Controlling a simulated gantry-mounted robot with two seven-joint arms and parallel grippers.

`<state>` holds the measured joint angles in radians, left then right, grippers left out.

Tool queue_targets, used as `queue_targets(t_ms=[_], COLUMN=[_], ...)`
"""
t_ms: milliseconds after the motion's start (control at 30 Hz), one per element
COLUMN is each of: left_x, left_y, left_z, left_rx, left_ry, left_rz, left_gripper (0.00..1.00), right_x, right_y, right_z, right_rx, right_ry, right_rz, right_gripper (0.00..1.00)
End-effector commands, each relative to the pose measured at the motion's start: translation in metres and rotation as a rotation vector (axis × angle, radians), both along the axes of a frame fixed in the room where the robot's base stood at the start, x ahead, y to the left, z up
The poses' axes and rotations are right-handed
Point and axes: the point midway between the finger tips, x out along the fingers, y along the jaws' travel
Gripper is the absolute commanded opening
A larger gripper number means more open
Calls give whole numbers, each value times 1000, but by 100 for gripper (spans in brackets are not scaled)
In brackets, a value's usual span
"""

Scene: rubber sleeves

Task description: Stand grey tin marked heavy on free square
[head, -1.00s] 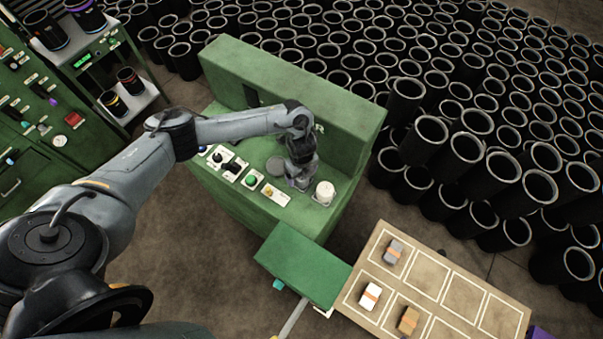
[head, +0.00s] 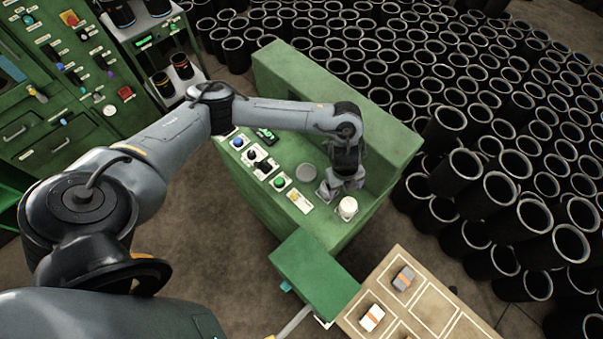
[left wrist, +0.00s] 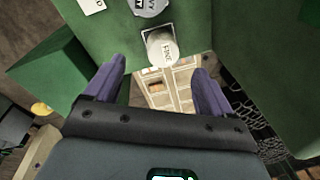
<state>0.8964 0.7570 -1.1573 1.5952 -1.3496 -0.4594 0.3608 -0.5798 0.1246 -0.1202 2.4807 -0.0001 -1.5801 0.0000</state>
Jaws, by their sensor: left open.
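A grey round tin (head: 306,172) stands on the green console in the head view. In the left wrist view a grey tin (left wrist: 152,6) is cut off by the top edge, and only the end of its lettering shows, "VY". A white tin (head: 347,208) stands near the console's front right corner; in the left wrist view the white tin (left wrist: 163,49) reads "FINE" and sits on a white-outlined square. My left gripper (head: 335,190) points down beside the white tin. Its purple fingers (left wrist: 156,86) are open and empty. My right gripper is out of view.
The console (head: 262,210) carries buttons and labels along its left and a raised back wall. A tan board (head: 435,268) with white-outlined squares lies at lower right, holding a grey block (head: 403,278) and a white block (head: 372,317); some squares are bare. Black sleeves crowd behind and right.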

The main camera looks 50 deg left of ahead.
Motion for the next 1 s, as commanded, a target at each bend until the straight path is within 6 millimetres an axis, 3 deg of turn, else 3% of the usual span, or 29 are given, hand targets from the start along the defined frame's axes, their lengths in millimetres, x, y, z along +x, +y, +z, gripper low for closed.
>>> queue_targets(t_ms=[33,100,200,300,400,500,600,800,1000], left_x=[-8,-15,-27,-37,-45,-54,-69,-122,-175], left_y=[-33,-79,-143,-188,-205,-196,-165,-84,-32], left_z=[-9,-13,-5,15,39,57,65,60,52], left_rx=[-53,-133,-265,-389,-480,-529,-530,-432,-327], left_ry=[-29,-93,-189,-273,-324,-338,-318,-210,-110], left_rz=[-18,-19,34,162,349,585,843,1304,1576], left_gripper=[84,84,84,84,84,84,84,84,84], right_x=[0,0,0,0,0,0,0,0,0], right_y=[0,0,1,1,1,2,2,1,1], right_z=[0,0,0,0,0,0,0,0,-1], right_rx=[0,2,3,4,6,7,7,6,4], right_ry=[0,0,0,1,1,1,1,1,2], right_rz=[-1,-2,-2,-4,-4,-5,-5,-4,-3], right_gripper=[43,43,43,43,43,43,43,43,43])
